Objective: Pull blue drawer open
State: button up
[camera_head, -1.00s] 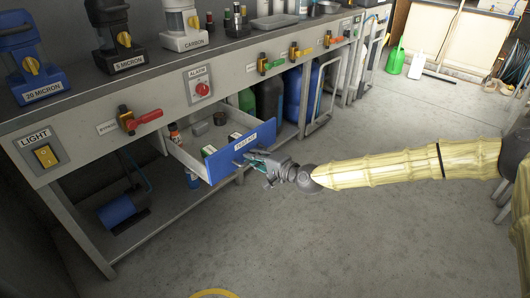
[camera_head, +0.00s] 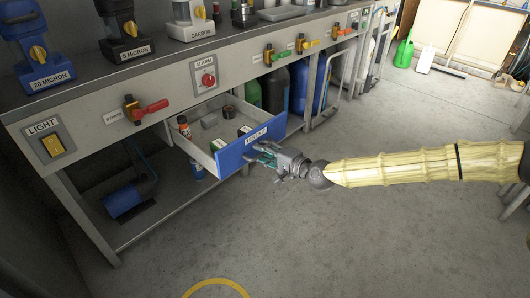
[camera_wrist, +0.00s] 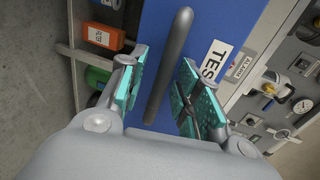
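The blue drawer front (camera_head: 243,148) with a "TEST KIT" label stands pulled out from under the grey counter, and the drawer's inside shows in the head view. In the wrist view the blue front (camera_wrist: 215,25) fills the middle, with a dark bar handle (camera_wrist: 170,65) across it. My gripper (camera_head: 262,154) is at the handle. In the wrist view its two teal-padded fingers lie on either side of the handle, with visible gaps between pads and bar. The gripper is open around the handle, not clamped on it.
The drawer holds several small items, including an orange-capped bottle (camera_head: 184,127). The counter (camera_head: 85,110) carries filter housings and valves. Dark and blue jugs (camera_head: 300,88) stand beneath it, right of the drawer. The concrete floor (camera_head: 350,235) in front is clear.

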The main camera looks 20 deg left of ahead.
jog(key=shift+s+d, duration=0.1)
jog(key=v, duration=1.1)
jog(key=shift+d, duration=0.4)
jog(key=shift+s+r, duration=0.1)
jog(key=s+d+f+n+g+h, duration=0.1)
jog(key=s+d+f+g+h, duration=0.25)
jog(key=s+f, duration=0.9)
jog(key=s+d+f+n+g+h, duration=0.15)
jog(key=s+d+f, duration=0.25)
jog(key=s+f, duration=0.8)
jog(key=s+d+f+n+g+h, duration=0.1)
jog(key=s+d+f+h, duration=0.15)
jog(key=s+d, duration=0.4)
jog(key=s+d+f+n+h+p, duration=0.1)
jog(key=s+d+f+h, duration=0.15)
jog(key=d, duration=0.75)
jog(key=s+d+f+g+h, duration=0.1)
jog(key=s+d+f+h, duration=0.1)
jog(key=s+d+h, duration=0.5)
notch_tip(320, 180, up, 38)
jog(key=w+d+y+p, duration=0.1)
jog(key=d+y+p, duration=0.2)
jog(key=p, duration=3.5)
